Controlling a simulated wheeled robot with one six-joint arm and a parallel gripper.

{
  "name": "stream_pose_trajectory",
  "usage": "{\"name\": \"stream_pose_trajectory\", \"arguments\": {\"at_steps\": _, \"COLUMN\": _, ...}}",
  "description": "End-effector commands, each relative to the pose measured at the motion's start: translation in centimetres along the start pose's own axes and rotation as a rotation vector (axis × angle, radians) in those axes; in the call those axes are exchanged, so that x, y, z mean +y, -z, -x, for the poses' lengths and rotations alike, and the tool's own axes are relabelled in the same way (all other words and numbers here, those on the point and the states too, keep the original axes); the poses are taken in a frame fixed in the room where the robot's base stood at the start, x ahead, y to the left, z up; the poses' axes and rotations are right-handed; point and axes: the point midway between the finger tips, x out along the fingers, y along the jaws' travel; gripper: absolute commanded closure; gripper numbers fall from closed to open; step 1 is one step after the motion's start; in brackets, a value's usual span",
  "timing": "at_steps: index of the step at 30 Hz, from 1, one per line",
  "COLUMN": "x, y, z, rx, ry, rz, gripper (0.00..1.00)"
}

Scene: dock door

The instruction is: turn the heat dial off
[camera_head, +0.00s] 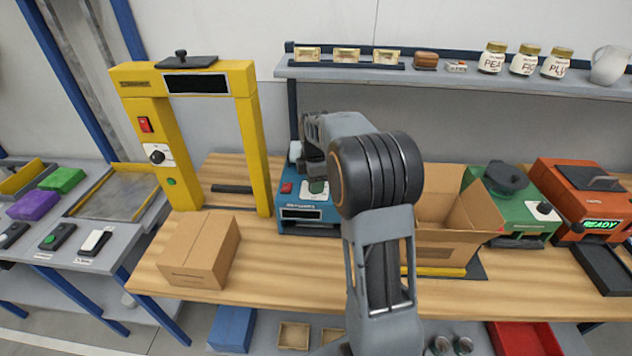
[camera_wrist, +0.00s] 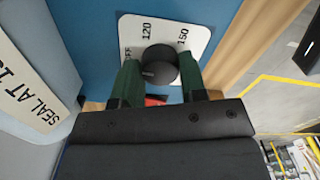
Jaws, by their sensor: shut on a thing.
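The heat dial is a round black knob (camera_wrist: 158,64) on a white plate (camera_wrist: 196,27) marked 120, 150 and a partly hidden word ending in FF. The plate is on the blue machine (camera_head: 309,214), which also shows in the wrist view (camera_wrist: 85,22). My gripper (camera_wrist: 159,68) is shut on the knob, with one green finger on each side. A short pale mark shows on the knob's left part; I cannot tell exactly which setting it points to.
A yellow frame (camera_head: 258,140) stands left of the blue machine. A closed carton (camera_head: 200,250) is at the front left. An open carton (camera_head: 450,245) stands right of my arm. Green (camera_head: 515,215) and orange (camera_head: 580,200) machines are farther right. A shelf (camera_head: 450,77) runs above.

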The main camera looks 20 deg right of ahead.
Motion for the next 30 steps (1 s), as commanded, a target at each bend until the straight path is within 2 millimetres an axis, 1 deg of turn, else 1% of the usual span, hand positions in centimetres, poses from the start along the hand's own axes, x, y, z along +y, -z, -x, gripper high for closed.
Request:
{"name": "stream_pose_trajectory", "arguments": {"at_steps": 9, "x": -0.14, "y": 0.08, "z": -0.14, "rx": 0.002, "ry": 0.007, "rz": 0.058, "gripper": 0.85}}
{"name": "stream_pose_trajectory", "arguments": {"at_steps": 21, "x": -0.17, "y": 0.08, "z": -0.18, "rx": 0.002, "ry": 0.008, "rz": 0.061, "gripper": 0.85}}
{"name": "stream_pose_trajectory", "arguments": {"at_steps": 22, "x": -0.17, "y": 0.08, "z": -0.18, "rx": 0.002, "ry": 0.008, "rz": 0.061, "gripper": 0.59}}
{"name": "stream_pose_trajectory", "arguments": {"at_steps": 27, "x": -0.12, "y": 0.03, "z": -0.13, "rx": 0.002, "ry": 0.006, "rz": 0.060, "gripper": 0.43}}
{"name": "stream_pose_trajectory", "arguments": {"at_steps": 30, "x": -0.09, "y": -0.02, "z": -0.10, "rx": 0.001, "ry": 0.004, "rz": 0.059, "gripper": 0.36}}
